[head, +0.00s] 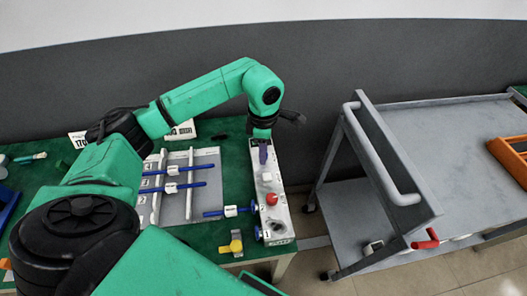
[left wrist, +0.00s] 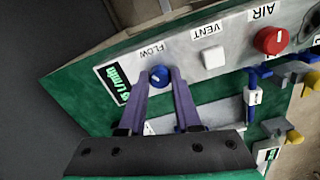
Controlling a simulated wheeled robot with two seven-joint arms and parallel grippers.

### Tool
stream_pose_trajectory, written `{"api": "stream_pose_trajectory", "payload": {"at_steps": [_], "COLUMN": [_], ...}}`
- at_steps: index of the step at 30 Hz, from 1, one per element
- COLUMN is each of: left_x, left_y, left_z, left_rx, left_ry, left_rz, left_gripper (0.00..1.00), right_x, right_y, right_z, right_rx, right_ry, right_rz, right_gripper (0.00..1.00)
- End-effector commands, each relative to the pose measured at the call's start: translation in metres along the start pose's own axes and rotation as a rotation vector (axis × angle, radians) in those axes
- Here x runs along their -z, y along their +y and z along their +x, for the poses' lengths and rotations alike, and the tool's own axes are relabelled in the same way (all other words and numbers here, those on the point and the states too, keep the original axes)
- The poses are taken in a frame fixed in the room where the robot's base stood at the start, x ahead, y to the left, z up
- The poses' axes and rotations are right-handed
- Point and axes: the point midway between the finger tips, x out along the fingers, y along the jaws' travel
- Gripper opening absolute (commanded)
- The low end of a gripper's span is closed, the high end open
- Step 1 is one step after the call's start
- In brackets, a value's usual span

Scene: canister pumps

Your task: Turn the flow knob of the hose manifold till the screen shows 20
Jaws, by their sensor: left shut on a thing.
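The hose manifold (head: 281,223) is a long pale box on the green table, right of the hoses. In the left wrist view the same manifold (left wrist: 186,53) carries a round blue knob (left wrist: 159,72) beside the label FLOW. A small dark screen (left wrist: 119,82) with green characters sits left of the knob; its figure is too small and turned to read surely. My left gripper (left wrist: 160,79) has its two purple fingers around the blue knob, shut on it. In the head view my left gripper (head: 263,148) is at the manifold's far end and hides the knob. My right gripper is not in view.
A white VENT button (left wrist: 214,57) and a red AIR knob (left wrist: 271,39) stand along the manifold. Blue hoses (head: 172,187) and a yellow-handled valve (head: 236,245) lie left of it. A grey cart (head: 450,160) stands to the right, across a floor gap.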

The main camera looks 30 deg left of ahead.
Motion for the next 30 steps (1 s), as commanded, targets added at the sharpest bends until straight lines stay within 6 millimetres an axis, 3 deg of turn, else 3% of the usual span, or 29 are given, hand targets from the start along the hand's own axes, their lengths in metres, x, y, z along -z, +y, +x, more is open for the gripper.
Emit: {"api": "stream_pose_trajectory", "payload": {"at_steps": [9, 10, 12, 23, 26, 30], "left_x": [-0.001, -0.001, -0.001, -0.001, -0.001, -0.001], "left_y": [0.003, 0.003, 0.002, 0.001, 0.002, 0.002], "left_z": [-0.004, -0.004, -0.003, -0.005, -0.015, -0.045], "left_rx": [-0.009, -0.009, -0.008, -0.004, -0.005, -0.008], "left_ry": [-0.006, -0.006, -0.005, -0.003, -0.004, -0.006], "left_rz": [-0.002, -0.002, -0.002, -0.001, -0.001, 0.0], "left_gripper": [0.0, 0.43, 0.62, 0.62, 0.62, 0.62], "right_x": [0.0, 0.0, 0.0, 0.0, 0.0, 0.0], "right_y": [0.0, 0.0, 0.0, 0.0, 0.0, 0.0], "right_z": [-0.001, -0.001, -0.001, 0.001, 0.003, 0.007], "right_rx": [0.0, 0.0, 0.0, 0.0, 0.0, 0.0], "right_ry": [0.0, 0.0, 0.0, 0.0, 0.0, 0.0], "right_rz": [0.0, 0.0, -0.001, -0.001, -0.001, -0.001], "right_gripper": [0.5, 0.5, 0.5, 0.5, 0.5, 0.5]}}
